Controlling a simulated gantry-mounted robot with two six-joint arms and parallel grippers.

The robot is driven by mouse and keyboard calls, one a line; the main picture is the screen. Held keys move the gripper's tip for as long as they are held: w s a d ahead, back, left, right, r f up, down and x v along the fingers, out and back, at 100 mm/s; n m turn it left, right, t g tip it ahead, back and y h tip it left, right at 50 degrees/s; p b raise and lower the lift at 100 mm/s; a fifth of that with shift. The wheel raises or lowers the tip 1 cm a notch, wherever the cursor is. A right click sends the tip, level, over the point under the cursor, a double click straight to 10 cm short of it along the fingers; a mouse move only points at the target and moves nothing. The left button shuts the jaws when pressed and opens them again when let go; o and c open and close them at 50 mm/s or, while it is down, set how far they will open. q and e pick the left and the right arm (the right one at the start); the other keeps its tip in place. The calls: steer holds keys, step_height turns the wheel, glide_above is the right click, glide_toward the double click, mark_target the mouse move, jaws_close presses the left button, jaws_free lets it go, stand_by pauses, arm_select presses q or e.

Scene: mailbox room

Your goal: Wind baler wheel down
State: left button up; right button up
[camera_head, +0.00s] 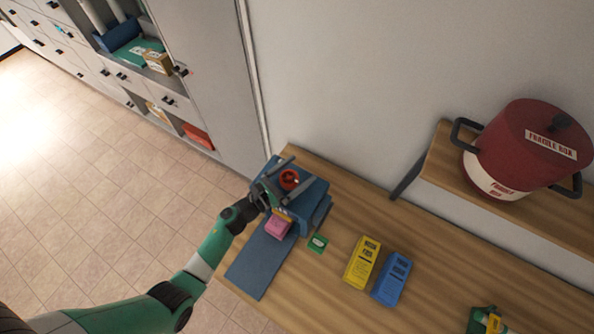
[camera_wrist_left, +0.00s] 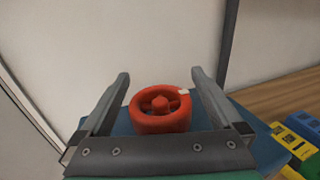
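The baler (camera_head: 318,192) is a blue box-like machine at the left end of the wooden table, with a red wheel (camera_head: 290,179) on top. The wheel also shows in the left wrist view (camera_wrist_left: 160,108) as a red ring with spokes and a hub. My left gripper (camera_head: 282,184) is over the baler. In the left wrist view its two fingers (camera_wrist_left: 160,76) are spread, one on each side of the wheel, with visible gaps. A pink block (camera_head: 279,227) sits at the baler's front. My right gripper does not show clearly in either view.
A dark blue mat (camera_head: 262,262) lies before the baler. A small green box (camera_head: 317,243), a yellow box (camera_head: 362,262) and a blue box (camera_head: 391,279) stand to its right. A red pot (camera_head: 530,145) sits on a wall shelf. A grey cabinet (camera_head: 205,70) stands at left.

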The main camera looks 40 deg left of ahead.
mark_target(297, 184)
arm_select(q)
steer(key=c, duration=1.3)
